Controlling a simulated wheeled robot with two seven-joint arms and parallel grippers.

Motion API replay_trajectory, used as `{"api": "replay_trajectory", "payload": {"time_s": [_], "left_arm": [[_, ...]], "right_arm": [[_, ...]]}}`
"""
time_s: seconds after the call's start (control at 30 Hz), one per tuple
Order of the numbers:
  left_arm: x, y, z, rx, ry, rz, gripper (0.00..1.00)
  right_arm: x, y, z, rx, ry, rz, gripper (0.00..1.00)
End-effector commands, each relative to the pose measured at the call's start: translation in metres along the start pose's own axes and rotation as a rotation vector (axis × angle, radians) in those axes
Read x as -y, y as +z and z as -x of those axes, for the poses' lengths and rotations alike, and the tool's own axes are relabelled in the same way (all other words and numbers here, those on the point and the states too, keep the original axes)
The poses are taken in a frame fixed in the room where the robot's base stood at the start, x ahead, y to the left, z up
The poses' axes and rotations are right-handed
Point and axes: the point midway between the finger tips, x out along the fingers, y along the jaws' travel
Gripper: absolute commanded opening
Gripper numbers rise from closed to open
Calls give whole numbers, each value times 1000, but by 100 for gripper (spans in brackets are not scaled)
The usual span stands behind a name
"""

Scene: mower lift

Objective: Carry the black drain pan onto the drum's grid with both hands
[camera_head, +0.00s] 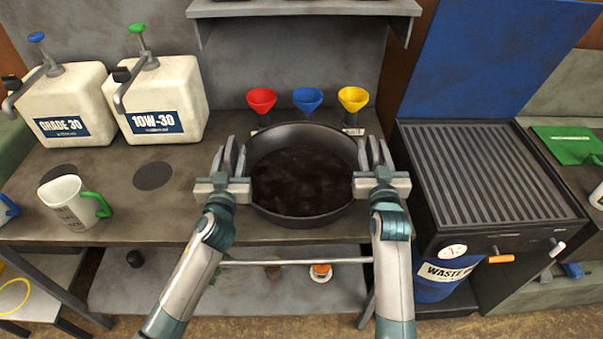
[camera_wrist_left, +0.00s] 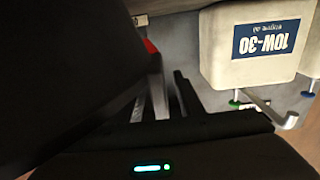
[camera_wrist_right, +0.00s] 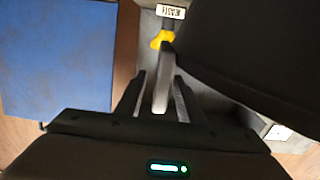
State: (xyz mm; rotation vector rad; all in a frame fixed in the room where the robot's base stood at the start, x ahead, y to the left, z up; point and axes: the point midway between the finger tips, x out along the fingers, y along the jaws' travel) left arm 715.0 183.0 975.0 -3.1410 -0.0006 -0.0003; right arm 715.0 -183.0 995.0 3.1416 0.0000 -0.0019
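The round black drain pan (camera_head: 302,216) sits at the front of the workbench, with dark contents inside. My left gripper (camera_head: 231,160) is at its left side and my right gripper (camera_head: 375,157) at its right side. Each gripper has its fingers on either side of an upright grey grip, with narrow gaps showing, so both look open around the grips. The wrist views show the left grip (camera_wrist_left: 157,90) and the right grip (camera_wrist_right: 162,85) between the fingers. The drum's dark slatted grid (camera_head: 490,175) is to the right, above the blue waste drum (camera_head: 440,288).
Red (camera_head: 261,99), blue (camera_head: 307,99) and yellow (camera_head: 353,98) funnels stand behind the pan, below a shelf (camera_head: 300,7). Two white oil jugs (camera_head: 65,105) (camera_head: 165,100) and a measuring jug (camera_head: 68,205) stand left. The workbench (camera_head: 150,215) is clear beside the pan's left.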

Motion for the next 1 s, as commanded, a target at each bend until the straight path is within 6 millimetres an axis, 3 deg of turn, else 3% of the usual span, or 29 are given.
{"api": "replay_trajectory", "payload": {"time_s": [0.33, 0.47, 1.0], "left_arm": [[0, 1, -2, 1, 0, 0, 32], [0, 0, -2, 1, 0, 0, 1], [0, 0, -2, 1, 0, 0, 0]], "right_arm": [[0, 0, -2, -1, 0, 0, 32], [0, 0, -2, -1, 0, 0, 1], [0, 0, -2, 0, 0, 0, 0]]}}
